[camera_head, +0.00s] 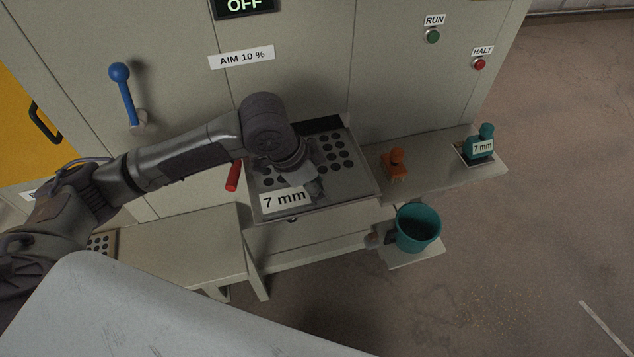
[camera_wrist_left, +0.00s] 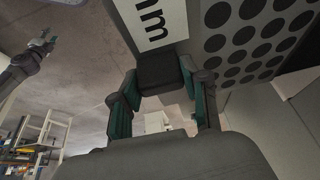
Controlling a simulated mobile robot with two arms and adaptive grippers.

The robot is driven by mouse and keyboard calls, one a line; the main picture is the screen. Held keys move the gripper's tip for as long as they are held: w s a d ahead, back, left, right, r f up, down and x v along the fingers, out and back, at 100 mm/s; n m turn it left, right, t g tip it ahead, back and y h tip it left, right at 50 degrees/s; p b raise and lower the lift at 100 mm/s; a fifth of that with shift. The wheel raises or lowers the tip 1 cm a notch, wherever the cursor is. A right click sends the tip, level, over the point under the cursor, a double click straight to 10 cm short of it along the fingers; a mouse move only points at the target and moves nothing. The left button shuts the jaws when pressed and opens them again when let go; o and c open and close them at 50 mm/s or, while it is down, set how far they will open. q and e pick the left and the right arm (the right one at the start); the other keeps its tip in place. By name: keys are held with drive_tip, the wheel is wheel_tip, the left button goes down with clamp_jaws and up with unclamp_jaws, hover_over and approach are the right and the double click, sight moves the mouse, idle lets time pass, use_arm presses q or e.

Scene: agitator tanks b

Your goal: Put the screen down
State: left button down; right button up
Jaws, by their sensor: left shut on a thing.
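The screen (camera_head: 352,183) is a grey plate with rows of round dark holes and a white "7 mm" label on its front edge. It is at the machine's front, above the space between two shelves; I cannot tell whether it rests on anything. My left gripper (camera_head: 314,188) is over the screen, largely hidden behind its own wrist. In the left wrist view, its teal-padded fingers (camera_wrist_left: 162,105) are shut on a dark block by the label; the holed screen (camera_wrist_left: 262,50) shows at upper right. My right gripper (camera_wrist_left: 46,38) is small at upper left, its jaws unclear.
A bench (camera_head: 190,250) at left bears another holed plate (camera_head: 103,243). The right shelf (camera_head: 435,160) holds an orange stamp-like piece (camera_head: 397,165) and a teal "7 mm" piece (camera_head: 481,145). A teal bucket (camera_head: 418,228) stands below. A blue lever (camera_head: 124,92) and red handle (camera_head: 234,176) stick out.

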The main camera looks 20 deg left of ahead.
use_arm(q)
drive_tip(key=c, duration=0.6)
unclamp_jaws()
drive_tip(key=shift+s+a+r, duration=0.1)
drive_tip(key=shift+r, duration=0.4)
drive_tip(key=b+v, duration=0.1)
drive_tip(key=v, duration=1)
drive_tip(key=shift+r, duration=0.1)
